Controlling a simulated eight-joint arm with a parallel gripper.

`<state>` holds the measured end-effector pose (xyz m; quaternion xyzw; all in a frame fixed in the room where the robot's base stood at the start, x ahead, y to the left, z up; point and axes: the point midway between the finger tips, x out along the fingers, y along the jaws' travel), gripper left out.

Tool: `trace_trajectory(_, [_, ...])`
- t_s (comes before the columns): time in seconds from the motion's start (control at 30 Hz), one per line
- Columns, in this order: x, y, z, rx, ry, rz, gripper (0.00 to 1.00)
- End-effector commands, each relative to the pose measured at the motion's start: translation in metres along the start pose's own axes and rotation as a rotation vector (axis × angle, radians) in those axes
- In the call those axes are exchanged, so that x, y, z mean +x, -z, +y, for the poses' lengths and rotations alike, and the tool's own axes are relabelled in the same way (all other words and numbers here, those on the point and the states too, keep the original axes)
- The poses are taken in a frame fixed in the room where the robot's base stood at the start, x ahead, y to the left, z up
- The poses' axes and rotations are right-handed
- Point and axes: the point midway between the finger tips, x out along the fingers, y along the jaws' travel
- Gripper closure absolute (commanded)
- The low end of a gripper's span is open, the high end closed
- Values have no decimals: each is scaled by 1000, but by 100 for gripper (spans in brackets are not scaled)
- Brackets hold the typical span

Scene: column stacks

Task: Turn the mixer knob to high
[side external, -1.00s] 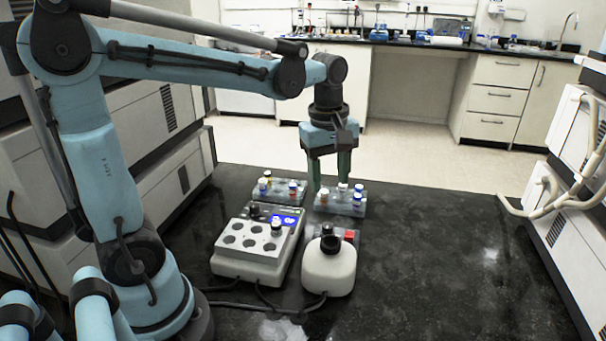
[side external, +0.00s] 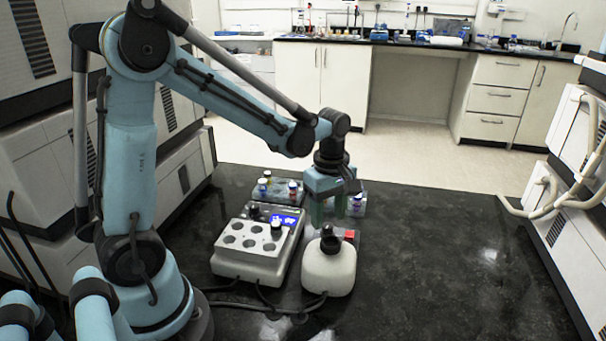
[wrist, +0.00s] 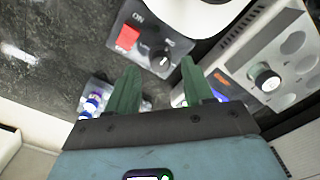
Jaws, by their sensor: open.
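The mixer (side external: 329,271) is a white rounded body with a black top, standing at the table's middle. Its dark control panel (wrist: 136,42) shows in the wrist view, with a red switch (wrist: 127,38) and a round black knob (wrist: 159,58) bearing a pale mark. The knob's setting is too small to read. My gripper (side external: 330,216) is open and empty, pointing down behind the mixer. In the wrist view, the knob lies between the lines of the two green fingertips (wrist: 159,63), with the fingers apart from it.
A white heating block (side external: 245,262) with several wells and a blue display stands left of the mixer. One vial rack (side external: 262,196) is behind it; another is mostly hidden behind my gripper. Cables run along the front. The table's right side is clear.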

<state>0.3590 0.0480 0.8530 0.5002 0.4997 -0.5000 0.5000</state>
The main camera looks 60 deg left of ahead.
Motion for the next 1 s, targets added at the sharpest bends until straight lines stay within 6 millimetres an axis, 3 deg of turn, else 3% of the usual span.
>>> trace_trajectory(0.23, [21, 0, 0, 0, 0, 0, 48])
trace_trajectory(0.6, [25, 0, 0, 1, 0, 0, 48])
trace_trajectory(0.93, [25, 0, 0, 1, 0, 0, 97])
trace_trajectory(1.0, [24, 0, 0, 1, 0, 0, 100])
